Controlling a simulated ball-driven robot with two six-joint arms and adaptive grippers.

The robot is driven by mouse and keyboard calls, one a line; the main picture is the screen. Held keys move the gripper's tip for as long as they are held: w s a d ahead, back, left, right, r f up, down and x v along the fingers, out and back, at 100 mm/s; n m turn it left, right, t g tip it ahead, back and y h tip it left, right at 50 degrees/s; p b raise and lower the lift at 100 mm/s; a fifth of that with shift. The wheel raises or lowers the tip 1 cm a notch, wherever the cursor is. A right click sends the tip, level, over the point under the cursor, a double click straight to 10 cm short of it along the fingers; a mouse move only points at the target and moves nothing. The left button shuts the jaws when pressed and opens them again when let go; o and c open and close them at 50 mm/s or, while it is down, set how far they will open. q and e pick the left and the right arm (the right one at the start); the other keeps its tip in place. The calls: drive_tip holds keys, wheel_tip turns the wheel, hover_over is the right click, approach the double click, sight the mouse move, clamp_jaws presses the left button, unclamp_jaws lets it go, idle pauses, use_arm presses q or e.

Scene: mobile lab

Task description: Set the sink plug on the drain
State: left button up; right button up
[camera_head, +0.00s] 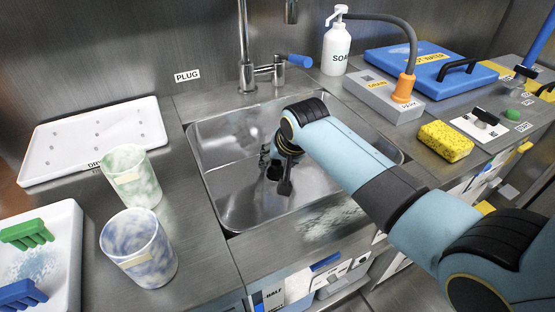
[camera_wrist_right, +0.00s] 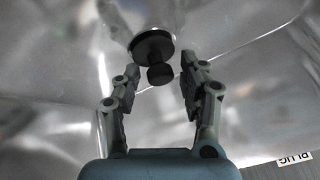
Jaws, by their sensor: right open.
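The sink plug (camera_wrist_right: 153,43) is a dark round disc with a small black knob (camera_wrist_right: 160,74). In the right wrist view it is at the top middle, against the shiny sink metal. My right gripper (camera_wrist_right: 158,80) is open, with one finger on each side of the knob and visible gaps between. In the head view my right gripper (camera_head: 279,172) is low inside the steel sink (camera_head: 232,180), partly hidden by its own arm. I cannot make out the drain, nor tell whether the plug covers it. My left gripper is not in view.
A faucet (camera_head: 244,60) with a blue lever rises behind the sink. Two mottled cups (camera_head: 139,250) and a white drying tray (camera_head: 95,140) are at the left. A soap bottle (camera_head: 336,48), a grey box with a hose (camera_head: 385,97) and a yellow sponge (camera_head: 445,141) are at the right.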

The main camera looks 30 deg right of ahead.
drive_tip(key=p+v, duration=0.3)
drive_tip(key=v, duration=0.9)
drive_tip(key=shift+p, duration=0.35)
drive_tip(key=shift+w+r, duration=0.1)
drive_tip(key=shift+w, duration=0.05)
